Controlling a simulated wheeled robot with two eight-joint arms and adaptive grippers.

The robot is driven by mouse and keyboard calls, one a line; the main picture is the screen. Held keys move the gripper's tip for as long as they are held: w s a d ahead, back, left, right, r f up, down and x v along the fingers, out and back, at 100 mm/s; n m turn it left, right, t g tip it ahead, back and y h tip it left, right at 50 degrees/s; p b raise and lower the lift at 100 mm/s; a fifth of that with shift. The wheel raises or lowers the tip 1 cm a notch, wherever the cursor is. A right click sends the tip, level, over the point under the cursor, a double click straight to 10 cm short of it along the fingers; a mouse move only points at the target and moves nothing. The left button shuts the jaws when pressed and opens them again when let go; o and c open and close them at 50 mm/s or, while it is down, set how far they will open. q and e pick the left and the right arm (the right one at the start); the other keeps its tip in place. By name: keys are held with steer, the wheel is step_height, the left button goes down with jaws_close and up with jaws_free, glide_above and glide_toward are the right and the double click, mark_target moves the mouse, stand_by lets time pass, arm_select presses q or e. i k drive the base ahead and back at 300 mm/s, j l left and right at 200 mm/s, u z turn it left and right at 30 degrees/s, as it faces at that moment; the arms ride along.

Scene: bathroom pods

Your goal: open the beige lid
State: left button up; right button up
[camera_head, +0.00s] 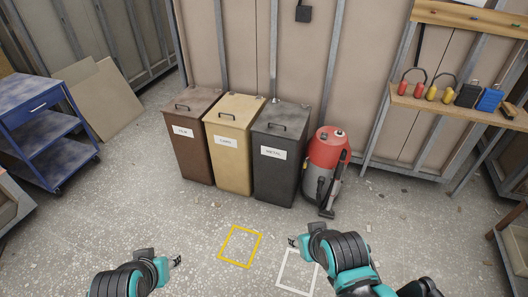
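The beige lid (236,109) sits closed on top of the beige bin (232,160), the middle one of three bins against the back wall. A dark handle (227,115) stands on the lid, and a white label is on the bin's front. My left gripper (178,261) is low at the bottom left, in front of the bins and well apart from them. My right gripper (292,242) is at the bottom centre right, also far from the lid. Both are small in the view, and the gap between their fingers is not clear. Nothing shows held in either.
A brown bin (190,150) and a dark grey bin (276,170) flank the beige one closely. A red and grey vacuum (328,160) stands to the right. A blue cart (45,140) is at left, a shelf with tools (455,110) at right. Clear floor with yellow (225,243) and white outlines lies in front.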

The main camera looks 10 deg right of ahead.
mark_target(235, 110)
steer(key=i+z, duration=0.15)
steer(key=i, duration=0.35)
steer(key=i+z, duration=0.2)
steer(key=i, duration=0.25)
steer(key=i+j+z, duration=0.15)
steer(key=i, duration=0.35)
steer(key=i+z, duration=0.2)
steer(key=i, duration=0.25)
steer(key=i+j+z, duration=0.15)
steer(key=i+j, duration=0.15)
steer(key=i, duration=0.15)
